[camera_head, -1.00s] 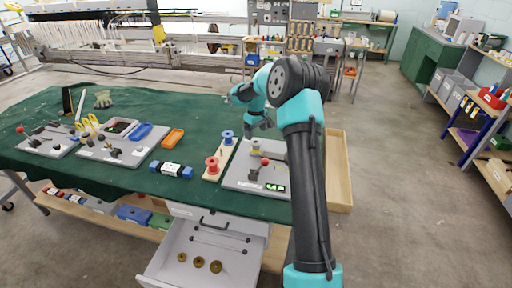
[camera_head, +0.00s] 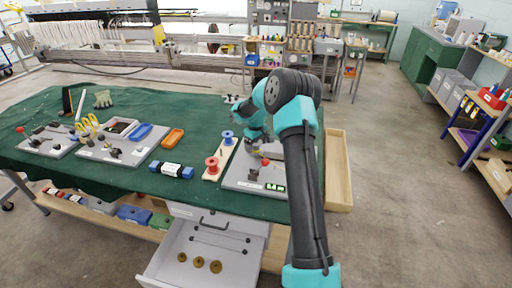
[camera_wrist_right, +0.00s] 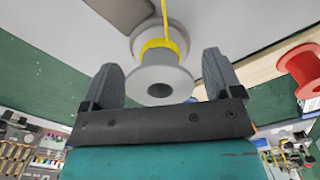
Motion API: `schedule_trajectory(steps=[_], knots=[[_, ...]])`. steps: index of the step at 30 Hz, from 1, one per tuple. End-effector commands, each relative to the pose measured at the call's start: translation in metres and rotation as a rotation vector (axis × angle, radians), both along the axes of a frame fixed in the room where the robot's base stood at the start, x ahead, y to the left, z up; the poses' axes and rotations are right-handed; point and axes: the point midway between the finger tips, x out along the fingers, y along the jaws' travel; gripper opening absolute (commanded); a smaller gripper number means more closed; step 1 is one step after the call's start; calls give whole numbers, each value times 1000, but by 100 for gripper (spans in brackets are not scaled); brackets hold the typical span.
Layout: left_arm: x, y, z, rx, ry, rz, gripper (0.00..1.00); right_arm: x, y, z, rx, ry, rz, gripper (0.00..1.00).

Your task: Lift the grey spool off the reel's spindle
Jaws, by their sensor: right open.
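The grey spool (camera_wrist_right: 160,84) with yellow thread wound on it shows in the right wrist view, its bored flange toward the camera. A yellow strand runs up from it. My right gripper (camera_wrist_right: 160,62) is open, with one finger on each side of the spool and a visible gap on both sides. In the head view my right gripper (camera_head: 254,145) is low over the grey reel plate (camera_head: 236,180) and mostly hides the spool. The spindle itself is hidden. My left gripper is not in view.
A wooden board beside the plate carries a red spool (camera_head: 212,165) and a blue spool (camera_head: 228,137). A red knob (camera_head: 265,161) stands on the plate. An open drawer (camera_head: 190,245) sits below the table's front edge. A blue-ended block (camera_head: 172,170) lies left of the board.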

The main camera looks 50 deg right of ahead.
Motion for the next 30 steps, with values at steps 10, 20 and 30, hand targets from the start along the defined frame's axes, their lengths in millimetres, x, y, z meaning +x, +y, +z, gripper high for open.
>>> schedule_trajectory(steps=[10,20,30], knots=[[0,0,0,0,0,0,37,0,0,0,0,0,0,55],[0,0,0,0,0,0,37,0,0,4,0,-1,0,43],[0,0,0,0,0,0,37,0,0,22,0,-1,-1,43]])
